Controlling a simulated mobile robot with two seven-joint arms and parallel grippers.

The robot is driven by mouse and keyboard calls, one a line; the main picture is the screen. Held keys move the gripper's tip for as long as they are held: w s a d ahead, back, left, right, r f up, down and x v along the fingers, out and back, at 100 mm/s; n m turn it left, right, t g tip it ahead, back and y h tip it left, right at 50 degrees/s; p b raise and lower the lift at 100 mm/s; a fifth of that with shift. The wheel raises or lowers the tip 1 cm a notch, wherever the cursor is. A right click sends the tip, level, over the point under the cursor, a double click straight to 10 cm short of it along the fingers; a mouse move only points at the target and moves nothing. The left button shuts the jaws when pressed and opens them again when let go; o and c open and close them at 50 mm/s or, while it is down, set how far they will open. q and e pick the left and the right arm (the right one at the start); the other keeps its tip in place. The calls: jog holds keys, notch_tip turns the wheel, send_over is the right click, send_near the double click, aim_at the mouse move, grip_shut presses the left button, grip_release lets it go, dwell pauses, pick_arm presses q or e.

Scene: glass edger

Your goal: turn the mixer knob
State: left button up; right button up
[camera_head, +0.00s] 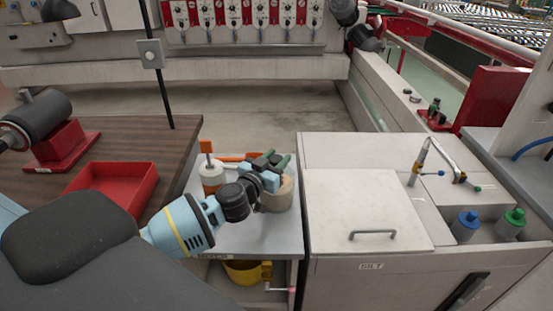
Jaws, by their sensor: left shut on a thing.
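My left gripper (270,176) comes in from the left over the small grey-topped cabinet (235,239). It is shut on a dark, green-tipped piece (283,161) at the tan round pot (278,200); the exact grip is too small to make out. A label on the cabinet's front edge seems to read MIXER. Below it, a thin metal lever with a pink end (292,291) sticks out, apart from my gripper. I cannot tell which part is the mixer knob. My right gripper is not in view.
A white jar with an orange handle (211,174) stands left of my gripper. A red tray (116,184) lies on the brown table. A yellow container (246,272) sits under the cabinet top. At right is a white cabinet with a lidded top (365,212) and a bent tap (437,158).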

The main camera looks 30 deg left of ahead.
aim_at(271, 163)
pick_arm(q)
jog(key=shift+f+m+h, duration=0.15)
jog(key=shift+m+h, duration=1.05)
jog(key=shift+h, duration=0.7)
jog(key=shift+m+g+h, duration=0.3)
jog(key=shift+h, duration=0.2)
jog(key=o, duration=1)
jog(key=shift+c, duration=0.2)
jog(key=v, duration=0.6)
jog(key=shift+s+b, duration=0.25)
jog(key=shift+b, duration=0.1)
jog(key=shift+s+a, duration=0.15)
jog(key=shift+s, duration=0.5)
